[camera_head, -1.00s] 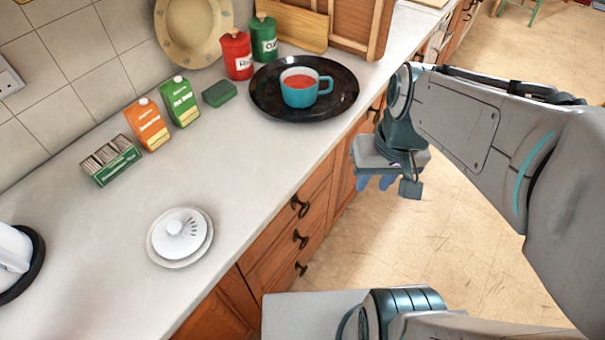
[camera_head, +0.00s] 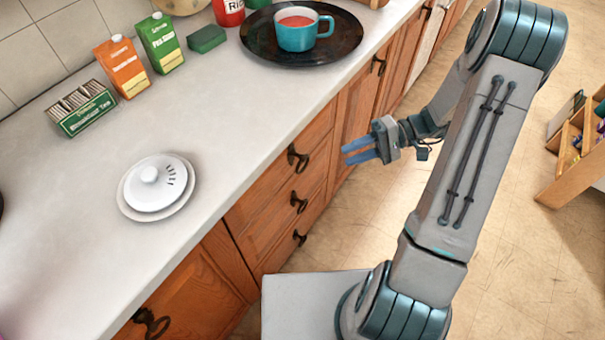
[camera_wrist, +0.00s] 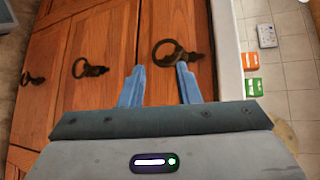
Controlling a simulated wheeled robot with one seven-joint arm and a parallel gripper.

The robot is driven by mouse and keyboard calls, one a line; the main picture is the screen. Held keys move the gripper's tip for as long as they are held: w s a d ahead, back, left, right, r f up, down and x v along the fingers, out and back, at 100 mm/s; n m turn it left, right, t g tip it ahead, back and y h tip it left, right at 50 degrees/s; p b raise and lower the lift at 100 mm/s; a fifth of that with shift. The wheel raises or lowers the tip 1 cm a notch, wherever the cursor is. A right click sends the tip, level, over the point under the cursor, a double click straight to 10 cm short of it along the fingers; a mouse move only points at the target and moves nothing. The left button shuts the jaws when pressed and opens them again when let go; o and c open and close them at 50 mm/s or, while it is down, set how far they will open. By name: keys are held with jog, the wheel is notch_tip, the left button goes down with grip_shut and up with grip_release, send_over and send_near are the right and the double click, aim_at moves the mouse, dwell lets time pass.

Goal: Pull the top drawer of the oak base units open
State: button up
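The oak base units have a stack of three drawers under the counter. The top drawer (camera_head: 278,178) is closed, with a dark ring handle (camera_head: 297,158). The middle handle (camera_head: 298,202) and bottom handle (camera_head: 299,238) sit below it. My gripper (camera_head: 344,156) has blue fingers, spread apart and empty, and points at the drawer fronts from the right. In the wrist view the open fingers (camera_wrist: 160,68) lie just short of the top drawer's ring handle (camera_wrist: 168,52), which shows between and beyond the fingertips. Contact with the handle cannot be seen.
The counter (camera_head: 240,110) holds a white lidded dish (camera_head: 152,185), a tea box (camera_head: 80,108), two cartons, a green sponge (camera_head: 206,39) and a black tray (camera_head: 345,50) with a blue mug (camera_head: 296,32). A wooden shelf unit (camera_head: 577,165) stands at right. Floor between is clear.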

aim_at(302, 169)
jog(key=shift+t+y, duration=0.6)
jog(key=shift+y, duration=0.2)
jog(key=a+f, duration=0.1)
jog(key=a, duration=0.3)
jog(key=a+f, duration=0.2)
jog(key=a, duration=0.2)
jog(key=a+f, duration=0.2)
jog(key=a, duration=0.2)
jog(key=shift+s+a, duration=0.25)
jog(key=shift+a, duration=0.05)
grip_shut()
